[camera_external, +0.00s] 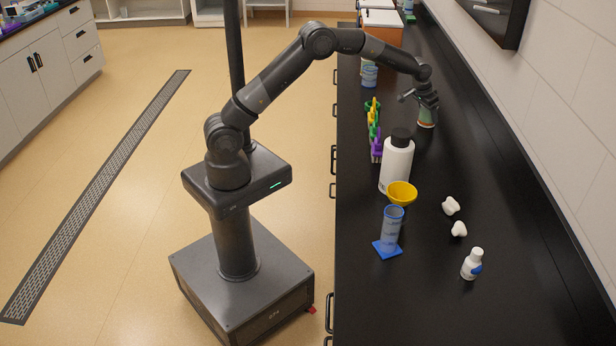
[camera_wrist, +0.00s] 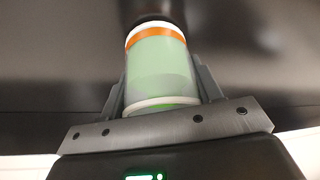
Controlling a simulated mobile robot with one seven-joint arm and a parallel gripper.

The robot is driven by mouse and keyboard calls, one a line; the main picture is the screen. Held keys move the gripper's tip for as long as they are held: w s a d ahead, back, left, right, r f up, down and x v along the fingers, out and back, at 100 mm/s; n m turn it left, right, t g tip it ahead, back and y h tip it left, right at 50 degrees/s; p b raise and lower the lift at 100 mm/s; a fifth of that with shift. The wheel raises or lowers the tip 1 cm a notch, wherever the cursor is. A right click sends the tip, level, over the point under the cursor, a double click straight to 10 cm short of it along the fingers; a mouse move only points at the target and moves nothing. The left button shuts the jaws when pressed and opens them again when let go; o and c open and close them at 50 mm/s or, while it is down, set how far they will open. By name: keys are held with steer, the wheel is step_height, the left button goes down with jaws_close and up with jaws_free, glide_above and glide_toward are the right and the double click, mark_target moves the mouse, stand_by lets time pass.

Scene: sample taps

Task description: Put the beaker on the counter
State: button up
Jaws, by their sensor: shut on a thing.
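My gripper (camera_external: 427,100) is shut on a green container with white rims and an orange band (camera_external: 427,117). In the wrist view the green container (camera_wrist: 158,72) sits between the fingers, with its banded end pointing away from the palm and a dark part beyond the band. I cannot tell whether it is the beaker. In the external view it is low over the black counter (camera_external: 480,150), and I cannot tell whether it touches. A pale blue cup-like vessel (camera_external: 369,74) stands at the counter's left edge, farther back; it may be a beaker.
A white bottle with a black cap (camera_external: 397,165), a yellow funnel (camera_external: 402,193), a blue cylinder on a base (camera_external: 391,230) and a small white bottle (camera_external: 472,264) stand nearer. Colourful tools (camera_external: 374,130) line the left edge. Two white knobs (camera_external: 450,206) lie right. The wall bounds the counter.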

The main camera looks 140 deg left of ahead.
steer(key=shift+f, duration=0.15)
steer(key=o, duration=0.9)
steer(key=shift+o, duration=0.2)
steer(key=v, duration=1.2)
steer(key=shift+d, duration=0.1)
